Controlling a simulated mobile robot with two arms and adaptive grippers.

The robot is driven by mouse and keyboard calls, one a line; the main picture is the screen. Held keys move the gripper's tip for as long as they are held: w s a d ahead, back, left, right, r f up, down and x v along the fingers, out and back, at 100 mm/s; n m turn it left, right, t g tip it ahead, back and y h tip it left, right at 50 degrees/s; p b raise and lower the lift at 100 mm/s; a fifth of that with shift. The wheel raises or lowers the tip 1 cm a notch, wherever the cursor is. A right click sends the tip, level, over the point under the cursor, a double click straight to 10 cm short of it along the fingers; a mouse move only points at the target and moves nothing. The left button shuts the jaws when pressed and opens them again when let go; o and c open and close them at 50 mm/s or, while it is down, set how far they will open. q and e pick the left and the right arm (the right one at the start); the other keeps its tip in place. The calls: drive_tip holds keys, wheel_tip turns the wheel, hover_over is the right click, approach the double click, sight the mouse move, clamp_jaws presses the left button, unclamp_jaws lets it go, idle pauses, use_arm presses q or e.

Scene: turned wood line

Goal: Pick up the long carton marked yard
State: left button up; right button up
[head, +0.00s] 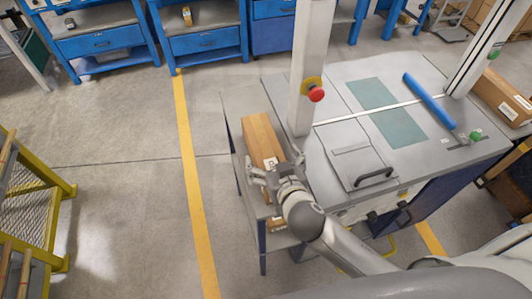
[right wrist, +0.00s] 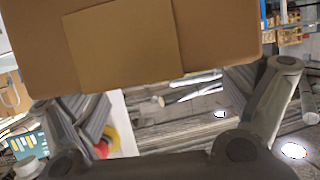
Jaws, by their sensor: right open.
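A long brown carton (head: 259,133) lies on the narrow grey side shelf, left of the white post. A pale label shows on it close to my gripper, but I cannot read its marking. My right gripper (head: 277,167) is over the near part of this carton, its fingers spread apart. In the right wrist view, the carton (right wrist: 215,40) fills the top of the picture, beyond the open fingers (right wrist: 165,95). I cannot tell whether they touch it. The gripper hides part of the carton. My left gripper is not in view.
The grey worktop (head: 325,85) right of the shelf carries a blue roll (head: 430,100) and a black-handled lid (head: 360,165). The white post (head: 312,50) with a red button stands close to the carton. Another labelled carton (head: 495,95) lies far right.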

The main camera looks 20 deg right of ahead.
sight(268, 153)
drive_tip(key=x, duration=0.3)
drive_tip(key=shift+w+p, duration=0.2)
drive_tip(key=shift+p, duration=0.1)
drive_tip(key=shift+w, duration=0.2)
drive_tip(key=shift+c, duration=1.4)
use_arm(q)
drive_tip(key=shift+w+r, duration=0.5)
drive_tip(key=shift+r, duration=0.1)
use_arm(e)
drive_tip(key=shift+s+f, duration=0.1)
drive_tip(key=shift+s, duration=0.1)
drive_tip(key=c, duration=1.2)
